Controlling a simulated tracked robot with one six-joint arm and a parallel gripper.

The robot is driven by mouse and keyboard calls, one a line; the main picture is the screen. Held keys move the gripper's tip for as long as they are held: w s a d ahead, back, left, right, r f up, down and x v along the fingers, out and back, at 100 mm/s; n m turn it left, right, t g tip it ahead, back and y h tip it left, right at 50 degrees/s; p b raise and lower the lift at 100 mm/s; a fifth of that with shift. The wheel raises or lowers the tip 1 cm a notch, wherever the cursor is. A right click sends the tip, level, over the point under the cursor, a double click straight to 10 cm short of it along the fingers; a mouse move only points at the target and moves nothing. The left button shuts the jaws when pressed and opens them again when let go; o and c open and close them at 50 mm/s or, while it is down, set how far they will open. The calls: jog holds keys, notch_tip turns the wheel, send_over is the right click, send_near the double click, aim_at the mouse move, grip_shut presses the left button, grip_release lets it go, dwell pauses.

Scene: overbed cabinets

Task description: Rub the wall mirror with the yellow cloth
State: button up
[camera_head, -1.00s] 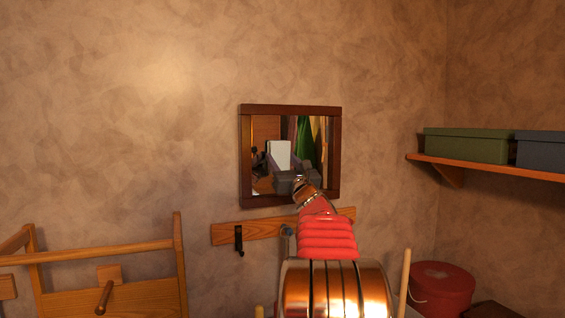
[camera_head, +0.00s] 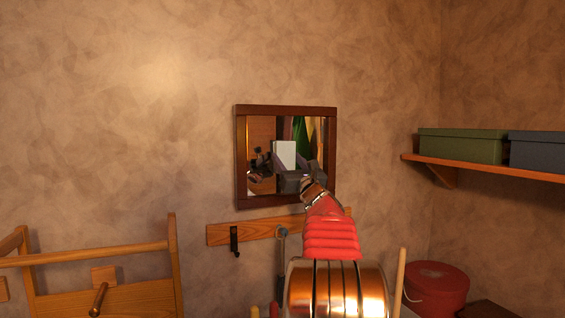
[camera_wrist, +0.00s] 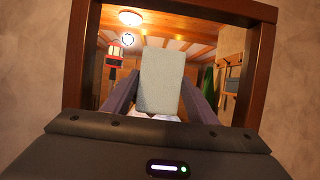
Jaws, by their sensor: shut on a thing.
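The wall mirror (camera_head: 241,155) has a dark reddish-brown wooden frame and hangs upright on the wall. It fills most of the wrist view, where its frame (camera_wrist: 262,75) shows on three sides. My gripper (camera_head: 285,160) is in front of the glass, partly hidden by my red wrist section. In the wrist view my gripper (camera_wrist: 160,80) is shut on a flat, pale grey-white piece (camera_wrist: 161,90), which stands between two purplish fingers. This piece looks pale, not yellow; no yellow cloth shows elsewhere. I cannot tell whether it touches the glass.
A wooden hook rail (camera_head: 219,235) is just below the mirror. A shelf (camera_head: 480,168) with a green box (camera_head: 462,146) and a blue-grey box (camera_head: 537,150) is at right. A red round box (camera_head: 436,288) sits below. A wooden rack (camera_head: 140,302) stands lower left.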

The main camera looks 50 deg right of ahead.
jog(key=shift+s+d, duration=0.1)
jog(key=shift+d, duration=0.05)
jog(key=shift+d, duration=0.1)
dwell(0.6)
jog(key=w+a, duration=0.2)
jog(key=a, duration=0.1)
jog(key=shift+a, duration=0.3)
dwell(0.4)
jog(key=shift+s+a, duration=0.5)
jog(key=shift+s, duration=0.35)
jog(key=shift+s+a, duration=0.5)
jog(key=shift+s, duration=0.35)
jog(key=shift+s+a, duration=0.5)
jog(key=shift+s, duration=0.35)
jog(key=shift+s, duration=0.1)
jog(key=shift+s+a, duration=0.4)
jog(key=shift+s, duration=0.2)
jog(key=shift+s+a, duration=0.4)
jog(key=shift+s, duration=0.2)
